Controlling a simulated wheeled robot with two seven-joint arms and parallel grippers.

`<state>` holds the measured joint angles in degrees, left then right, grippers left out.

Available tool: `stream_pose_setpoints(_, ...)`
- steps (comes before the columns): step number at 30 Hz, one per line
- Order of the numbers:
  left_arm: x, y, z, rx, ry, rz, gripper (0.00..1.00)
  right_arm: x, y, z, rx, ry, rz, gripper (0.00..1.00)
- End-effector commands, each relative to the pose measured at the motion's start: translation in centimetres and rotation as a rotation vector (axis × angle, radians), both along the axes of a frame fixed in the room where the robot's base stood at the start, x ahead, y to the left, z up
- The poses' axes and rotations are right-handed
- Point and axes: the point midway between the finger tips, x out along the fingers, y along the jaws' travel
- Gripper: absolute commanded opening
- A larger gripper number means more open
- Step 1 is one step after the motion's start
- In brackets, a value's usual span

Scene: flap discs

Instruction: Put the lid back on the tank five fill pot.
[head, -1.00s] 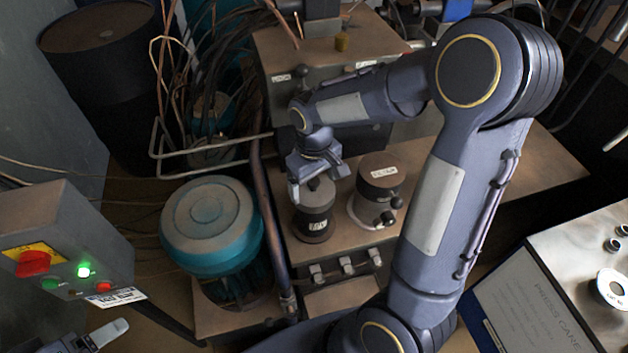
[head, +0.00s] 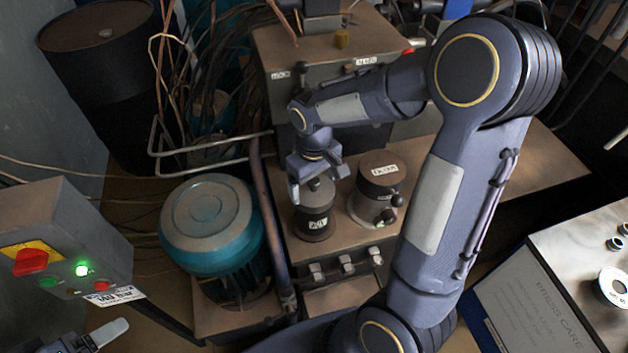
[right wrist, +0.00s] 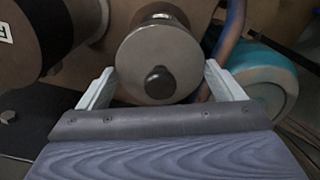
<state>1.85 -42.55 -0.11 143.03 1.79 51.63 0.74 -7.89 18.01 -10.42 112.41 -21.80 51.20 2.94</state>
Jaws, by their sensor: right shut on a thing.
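My right gripper (head: 314,187) is over the left of two dark pots on the bench. It is shut on a round grey lid with a dark knob (right wrist: 160,82); one finger shows on each side of the lid in the right wrist view. The left pot (head: 313,222) has a pale label too small to read. The lid is at its top, but I cannot tell whether it is fully seated. A second pot (head: 378,208) stands to the right with its dark lid (head: 381,170) on. My left gripper (head: 108,333) shows only partly at the lower left edge; its opening is unclear.
A teal motor (head: 212,225) stands left of the bench, with a pipe (head: 262,195) between. A grey control box (head: 62,245) with a red switch is at the left. Small valves (head: 346,265) line the bench front. A metal panel (head: 590,255) is at the right.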

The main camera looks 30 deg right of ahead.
Motion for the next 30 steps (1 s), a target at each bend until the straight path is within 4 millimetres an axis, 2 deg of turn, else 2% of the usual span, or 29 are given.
stream_pose_setpoints(30,0.0,0.0,-1.7,0.000,0.000,0.000,0.78,0.0,0.0,-2.1,0.000,-0.001,0.000,0.59)
